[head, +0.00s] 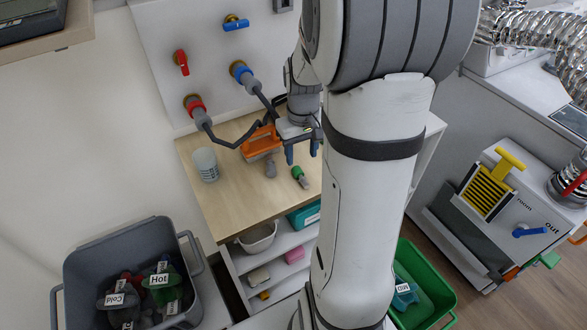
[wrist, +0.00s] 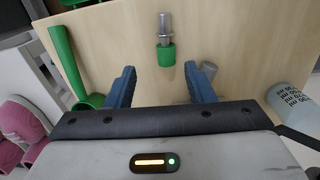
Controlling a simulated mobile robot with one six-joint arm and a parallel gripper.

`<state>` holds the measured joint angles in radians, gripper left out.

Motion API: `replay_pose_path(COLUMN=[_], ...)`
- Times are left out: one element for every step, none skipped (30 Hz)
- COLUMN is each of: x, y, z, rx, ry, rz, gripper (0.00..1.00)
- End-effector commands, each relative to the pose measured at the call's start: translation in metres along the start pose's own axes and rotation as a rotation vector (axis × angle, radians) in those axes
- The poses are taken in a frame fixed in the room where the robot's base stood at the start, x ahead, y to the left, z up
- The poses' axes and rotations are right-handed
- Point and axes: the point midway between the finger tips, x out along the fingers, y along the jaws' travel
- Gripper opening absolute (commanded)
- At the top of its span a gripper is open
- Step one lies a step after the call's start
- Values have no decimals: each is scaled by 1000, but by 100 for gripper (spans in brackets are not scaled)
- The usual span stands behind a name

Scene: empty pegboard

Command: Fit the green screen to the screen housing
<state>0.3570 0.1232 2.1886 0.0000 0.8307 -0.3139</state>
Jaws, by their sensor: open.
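A small green piece (head: 297,172) with a grey metallic end lies on the wooden table. In the wrist view its green part (wrist: 166,55) is nearest my gripper and the grey stem (wrist: 165,24) points away. I cannot tell which part is the screen and which its housing. A small grey piece (head: 271,169) lies to its left; in the wrist view it (wrist: 207,69) is partly hidden by the right finger. My gripper (head: 302,152) is open and empty, above the table. In the wrist view its blue fingers (wrist: 162,86) stand either side of the green piece's line, short of it.
Two taps with dark pipes (head: 222,122) project from the wall panel. The table's front is clear.

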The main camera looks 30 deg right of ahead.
Motion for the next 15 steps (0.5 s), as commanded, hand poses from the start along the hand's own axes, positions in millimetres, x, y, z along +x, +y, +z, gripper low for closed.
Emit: replay_pose_path(x=[7,10,14,18,22,29,34,38,44,48,51,54,55,56,57], y=[-1,-2,-3,-4,-5,-7,-9,-10,-9,-9,-9,-9,-9,-9,-9], z=[0,0,-1,-2,-2,-3,-4,-4,-4,-4,-4,-4,-4,-4,-4], rx=[-1,-1,-1,-1,-2,-3,-3,-3,-2,-2,-2,-2,-2,-2,-2], ry=[-3,-2,-3,-3,-4,-4,-4,-5,-3,-3,-2,-1,-1,-1,0], rz=[-1,-1,-1,-1,-1,-1,-1,-1,-1,-1,-1,0,0,0,0], gripper=[49,49,49,49,49,49,49,49,49,49,49,49,49,49,49])
